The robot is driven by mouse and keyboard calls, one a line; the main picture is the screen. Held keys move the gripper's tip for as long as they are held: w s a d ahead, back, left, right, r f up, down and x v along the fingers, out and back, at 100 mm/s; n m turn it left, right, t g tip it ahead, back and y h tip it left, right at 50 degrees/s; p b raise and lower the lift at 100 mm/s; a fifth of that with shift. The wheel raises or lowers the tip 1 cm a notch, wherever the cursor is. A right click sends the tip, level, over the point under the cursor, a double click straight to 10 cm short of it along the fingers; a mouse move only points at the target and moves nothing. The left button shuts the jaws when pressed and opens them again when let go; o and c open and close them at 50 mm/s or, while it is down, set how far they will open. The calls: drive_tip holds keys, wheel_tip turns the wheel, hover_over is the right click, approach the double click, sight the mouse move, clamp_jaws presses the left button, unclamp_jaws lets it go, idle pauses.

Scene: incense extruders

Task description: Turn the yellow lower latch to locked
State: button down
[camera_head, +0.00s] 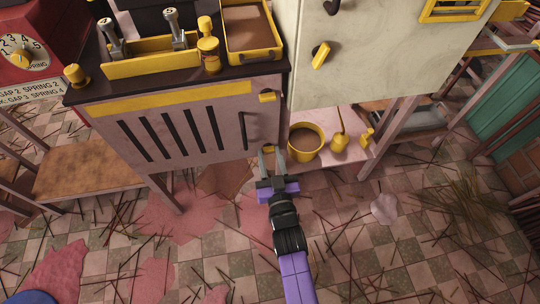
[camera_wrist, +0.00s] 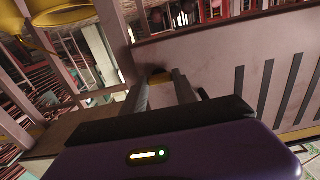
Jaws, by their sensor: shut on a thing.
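The yellow lower latch (camera_head: 268,149) is at the bottom right corner of the slotted pink-grey cabinet door (camera_head: 190,130). My gripper (camera_head: 271,152) reaches it from the front, with one finger on each side, and is shut on it. In the wrist view the latch (camera_wrist: 160,78) shows as a small yellow piece between the fingertips (camera_wrist: 159,75). The fingers partly hide it, so its exact angle is hard to tell. A yellow upper latch (camera_head: 267,97) sits higher on the same door edge and looks roughly level.
A dark handle (camera_head: 270,130) stands on the door between the latches. To the right, a yellow pot (camera_head: 305,141) and a small yellow vessel (camera_head: 340,143) rest on a low shelf. A pale cabinet (camera_head: 380,50) stands above. Thin sticks litter the tiled floor (camera_head: 230,240).

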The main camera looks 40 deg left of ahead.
drive_tip(key=c, duration=1)
unclamp_jaws()
drive_tip(key=shift+o, duration=0.2)
drive_tip(key=p+v, duration=0.5)
drive_tip(key=v, duration=0.2)
drive_tip(key=shift+s+d, duration=0.25)
drive_tip(key=shift+d, duration=0.05)
drive_tip(key=shift+f, duration=0.1)
